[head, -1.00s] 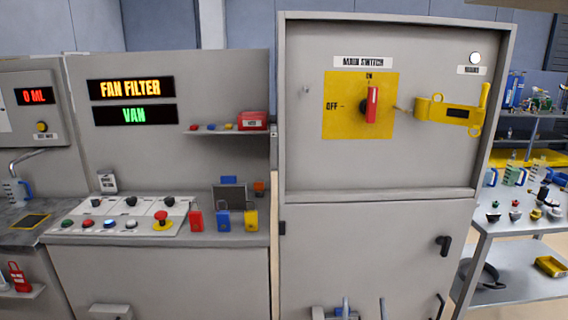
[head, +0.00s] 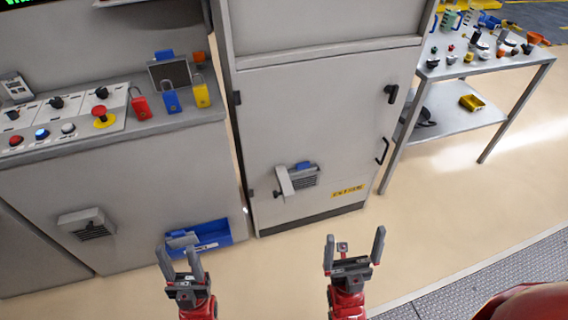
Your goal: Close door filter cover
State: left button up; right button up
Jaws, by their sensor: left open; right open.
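The grey cabinet door (head: 320,115) is shut, with a black handle at its upper right. Low on it is the door filter cover (head: 284,181), a light grey flap standing out at the left of a dark slatted grille (head: 305,179). The cover appears swung open, and a small blue piece shows at the grille's top. My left gripper (head: 177,249) is open and empty, in front of the blue bin and left of the door. My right gripper (head: 354,238) is open and empty, nearer to me than the door, below and right of the cover. Both are apart from the cover.
A blue bin (head: 212,235) with a grey item stands by the left cabinet. That cabinet has another vent (head: 88,225). Padlocks (head: 170,97) stand on the console. A metal table (head: 470,66) with loose parts is at right. Floor before the door is clear.

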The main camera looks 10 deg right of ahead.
aim_at(286, 191)
jog(key=i+j+z, duration=0.1)
jog(key=j+z, duration=0.2)
jog(key=j, duration=0.2)
jog(key=j+z, duration=0.3)
jog(key=j, duration=0.2)
jog(key=i+j+z, duration=0.1)
jog(key=j+z, duration=0.1)
jog(key=j, duration=0.2)
jog(key=i, duration=0.05)
